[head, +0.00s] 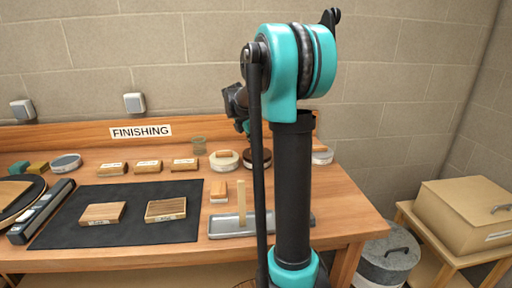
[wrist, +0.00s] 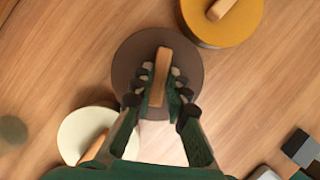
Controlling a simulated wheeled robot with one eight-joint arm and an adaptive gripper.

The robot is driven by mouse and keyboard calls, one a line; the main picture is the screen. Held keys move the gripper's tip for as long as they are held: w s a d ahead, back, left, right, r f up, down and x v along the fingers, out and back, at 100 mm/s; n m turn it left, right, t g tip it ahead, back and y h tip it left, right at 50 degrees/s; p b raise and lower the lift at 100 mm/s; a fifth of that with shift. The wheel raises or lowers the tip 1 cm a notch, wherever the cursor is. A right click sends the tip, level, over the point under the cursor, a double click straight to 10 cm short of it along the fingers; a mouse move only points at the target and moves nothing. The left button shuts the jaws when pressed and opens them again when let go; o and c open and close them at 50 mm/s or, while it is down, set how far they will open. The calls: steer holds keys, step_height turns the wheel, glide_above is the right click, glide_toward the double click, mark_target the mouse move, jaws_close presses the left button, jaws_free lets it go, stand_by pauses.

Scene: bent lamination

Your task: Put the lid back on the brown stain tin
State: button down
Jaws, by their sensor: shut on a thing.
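My gripper (wrist: 160,88) is shut on the upright wooden handle (wrist: 162,70) of a dark brown round lid (wrist: 128,62) in the wrist view. The lid looks flat from above and hides whatever is under it. In the head view a dark brown round tin or lid (head: 262,158) shows at the back of the bench, partly behind my arm. The fingers are hidden there. I cannot tell whether the lid rests on the tin or is held just above it.
A cream-lidded tin (wrist: 78,128) stands close at the lower left in the wrist view, and a yellow-lidded tin (wrist: 238,28) at the upper right. Wooden blocks (head: 148,167) line the bench. A dark mat (head: 120,228) and grey tray (head: 228,228) lie nearer.

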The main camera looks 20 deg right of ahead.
steer(key=c, duration=1.4)
jaws_free()
steer(key=shift+o, duration=0.2)
steer(key=o, duration=0.4)
steer(key=shift+o, duration=0.2)
steer(key=shift+r, duration=0.1)
steer(key=shift+r, duration=3.4)
steer(key=shift+c, duration=0.3)
